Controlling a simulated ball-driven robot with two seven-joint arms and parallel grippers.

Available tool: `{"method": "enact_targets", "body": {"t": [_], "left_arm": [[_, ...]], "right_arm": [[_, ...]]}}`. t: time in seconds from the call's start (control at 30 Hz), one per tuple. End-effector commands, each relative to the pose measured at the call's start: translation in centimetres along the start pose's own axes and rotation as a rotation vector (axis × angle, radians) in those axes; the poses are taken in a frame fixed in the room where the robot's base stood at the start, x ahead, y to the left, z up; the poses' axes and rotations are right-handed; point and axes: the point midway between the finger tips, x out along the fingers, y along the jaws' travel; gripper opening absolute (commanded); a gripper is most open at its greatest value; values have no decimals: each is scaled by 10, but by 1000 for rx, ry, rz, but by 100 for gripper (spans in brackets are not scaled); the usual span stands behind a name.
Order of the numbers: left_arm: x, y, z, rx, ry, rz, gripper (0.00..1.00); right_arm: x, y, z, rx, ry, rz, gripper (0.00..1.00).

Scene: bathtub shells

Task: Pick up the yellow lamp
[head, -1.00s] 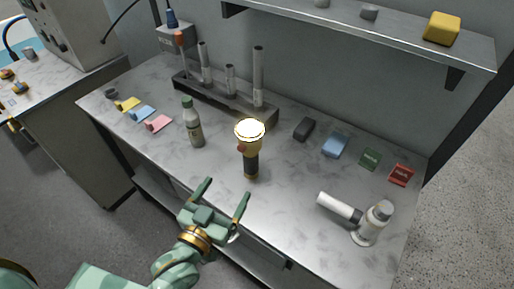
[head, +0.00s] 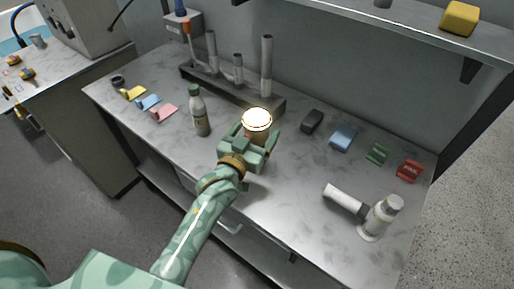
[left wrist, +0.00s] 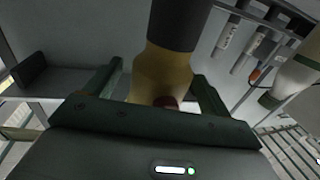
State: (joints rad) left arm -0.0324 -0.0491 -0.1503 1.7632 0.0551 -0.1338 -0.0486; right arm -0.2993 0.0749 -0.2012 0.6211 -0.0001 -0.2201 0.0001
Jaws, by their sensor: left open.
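The yellow lamp (head: 257,120) stands upright on the grey marbled bench in the head view, its round top glowing white. My left gripper (head: 258,134) is at the lamp, its fingers open on either side, and it hides most of the lamp's body. In the left wrist view the yellow body of the lamp (left wrist: 165,75), with its dark handle, shows between the two spread fingers (left wrist: 155,88). A red button on the lamp is near the palm. I cannot tell whether a finger touches the lamp. My right gripper is not in view.
A green-capped bottle (head: 199,112) stands close to the left of the lamp. A rack with tubes (head: 266,66) is behind. A white cylindrical device (head: 380,217) is at the right front. Small coloured items lie along the bench, and a shelf (head: 400,25) hangs above.

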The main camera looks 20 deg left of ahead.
Motion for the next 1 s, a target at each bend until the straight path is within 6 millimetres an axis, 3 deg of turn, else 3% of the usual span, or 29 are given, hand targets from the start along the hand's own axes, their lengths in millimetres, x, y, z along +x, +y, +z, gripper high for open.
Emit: {"method": "enact_targets", "body": {"t": [0.27,0.5,0.77,1.0], "left_arm": [[5,0,0,0,0,0,83],[5,0,0,1,0,0,16],[5,0,-2,1,1,0,16],[5,0,-31,2,5,-1,16]], "right_arm": [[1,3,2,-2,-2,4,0],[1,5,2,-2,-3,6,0],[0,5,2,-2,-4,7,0],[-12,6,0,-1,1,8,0]]}}
